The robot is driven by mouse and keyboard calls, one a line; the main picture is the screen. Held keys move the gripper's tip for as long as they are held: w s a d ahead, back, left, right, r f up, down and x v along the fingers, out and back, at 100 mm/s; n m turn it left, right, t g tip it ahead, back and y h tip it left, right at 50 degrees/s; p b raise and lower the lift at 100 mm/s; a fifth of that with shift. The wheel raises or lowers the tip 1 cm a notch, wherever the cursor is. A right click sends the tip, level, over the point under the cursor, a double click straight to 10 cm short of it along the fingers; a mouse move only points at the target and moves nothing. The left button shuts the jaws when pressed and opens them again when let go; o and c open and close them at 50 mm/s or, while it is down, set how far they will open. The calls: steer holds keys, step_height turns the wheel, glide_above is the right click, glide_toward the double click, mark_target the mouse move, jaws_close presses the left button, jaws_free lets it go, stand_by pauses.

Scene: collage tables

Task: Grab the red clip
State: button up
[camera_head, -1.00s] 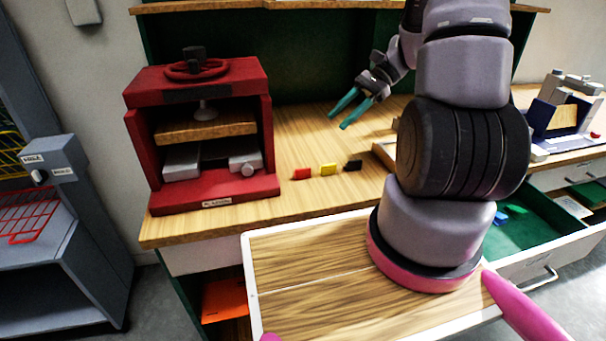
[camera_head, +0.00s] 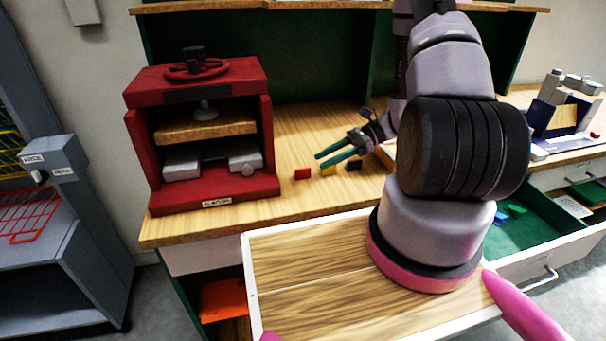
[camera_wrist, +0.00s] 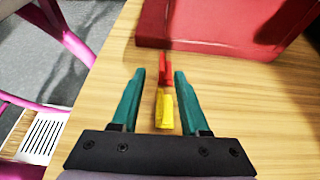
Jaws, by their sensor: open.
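The red clip (camera_head: 302,174) lies on the wooden table, just right of the red press. In the wrist view the red clip (camera_wrist: 164,69) shows ahead, between the lines of my fingertips and close to the press base. The yellow clip (camera_head: 328,170) lies right of it, partly hidden under my fingers; in the wrist view the yellow clip (camera_wrist: 164,110) is between my teal fingers. My gripper (camera_head: 318,160) is open and empty, its fingertips pointing left toward the red clip. It also shows in the wrist view (camera_wrist: 160,75).
A black clip (camera_head: 354,166) lies right of the yellow one. The red press (camera_head: 215,190) stands close on the left. The table's front edge (camera_head: 300,211) is near. An open drawer (camera_head: 530,232) with green lining is at the right.

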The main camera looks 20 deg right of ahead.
mark_target(306, 168)
steer(key=x, duration=0.5)
steer(key=shift+w+f, duration=0.15)
steer(key=shift+w, duration=0.05)
jaws_close()
